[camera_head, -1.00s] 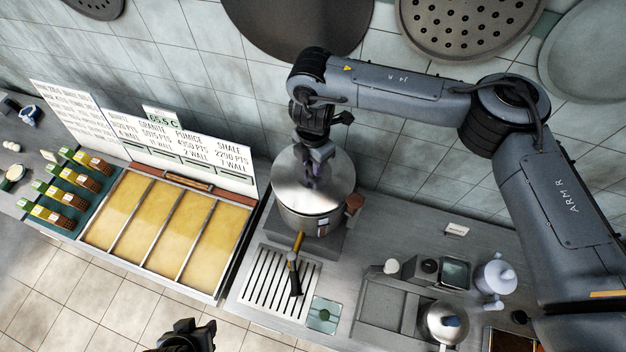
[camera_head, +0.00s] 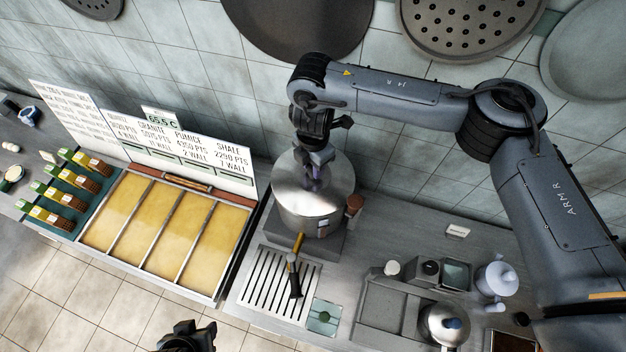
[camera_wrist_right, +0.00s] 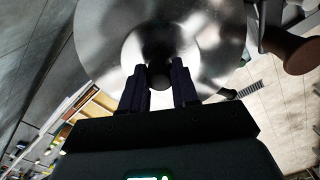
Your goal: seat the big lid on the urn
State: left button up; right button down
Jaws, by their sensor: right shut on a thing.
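The urn (camera_head: 308,224) is a steel pot with a tap (camera_head: 298,244) at its front. The big lid (camera_head: 338,186), a wide shiny steel disc, is over the urn's mouth and looks about level. I cannot tell from this angle whether its rim rests fully on the urn. My right gripper (camera_head: 314,178) comes down from above, shut on the lid's knob. In the right wrist view the dark knob (camera_wrist_right: 160,75) is between the fingers and the lid (camera_wrist_right: 100,35) spreads beyond them. My left gripper (camera_head: 187,338) is at the bottom edge, away from the urn; its jaws are unclear.
A yellow four-bay steamer tray (camera_head: 232,212) stands left of the urn, with sign boards (camera_head: 190,152) behind. A slatted drip grate (camera_head: 275,285) lies in front. A brown handle-like knob (camera_head: 354,204) sits at the urn's right. A kettle (camera_head: 440,322) and white pot (camera_head: 497,278) stand further right.

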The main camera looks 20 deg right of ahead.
jog(key=shift+f+b, duration=0.3)
jog(key=shift+f, duration=0.35)
dwell(0.5)
jog(key=c, duration=0.8)
grip_release()
notch_tip(320, 180, up, 11)
jog(key=shift+f+b, duration=0.1)
jog(key=shift+b, duration=0.2)
